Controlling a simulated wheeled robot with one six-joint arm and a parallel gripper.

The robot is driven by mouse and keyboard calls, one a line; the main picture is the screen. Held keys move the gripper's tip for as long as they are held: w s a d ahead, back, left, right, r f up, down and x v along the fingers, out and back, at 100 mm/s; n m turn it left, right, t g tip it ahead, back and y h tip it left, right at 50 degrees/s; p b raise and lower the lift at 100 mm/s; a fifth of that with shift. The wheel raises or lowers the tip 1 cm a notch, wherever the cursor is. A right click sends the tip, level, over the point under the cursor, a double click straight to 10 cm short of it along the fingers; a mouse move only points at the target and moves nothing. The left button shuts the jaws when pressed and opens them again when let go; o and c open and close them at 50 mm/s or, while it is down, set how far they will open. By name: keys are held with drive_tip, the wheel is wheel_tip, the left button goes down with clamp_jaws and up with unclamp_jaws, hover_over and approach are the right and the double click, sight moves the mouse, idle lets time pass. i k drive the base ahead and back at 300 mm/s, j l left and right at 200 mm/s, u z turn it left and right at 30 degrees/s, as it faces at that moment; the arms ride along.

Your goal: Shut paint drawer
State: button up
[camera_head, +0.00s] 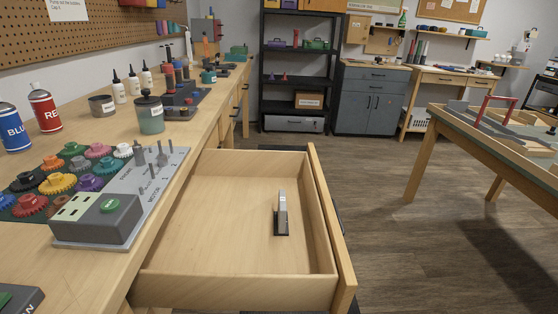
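A wooden drawer (215,284) stands pulled far out from under the long workbench on the left. Its front panel (331,230) faces right, with a dark piece, perhaps a handle, just showing on its outer side. Inside is one small upright grey and dark item (281,214) near the front panel; the rest of the drawer floor is bare. No label on this drawer shows, so I cannot confirm that it is the paint drawer. My gripper is not in view.
On the workbench (112,270) are a grey motor board (120,210), coloured gears (58,183), a red spray can (44,107), a blue one (13,128) and a jar (149,114). Open floor (385,240) lies right of the drawer, up to another table (470,137).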

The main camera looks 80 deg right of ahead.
sight(216, 246)
drive_tip(key=k+l+z, duration=0.1)
drive_tip(key=z, duration=1.1)
drive_tip(key=k+z, duration=0.1)
drive_tip(key=z, duration=0.8)
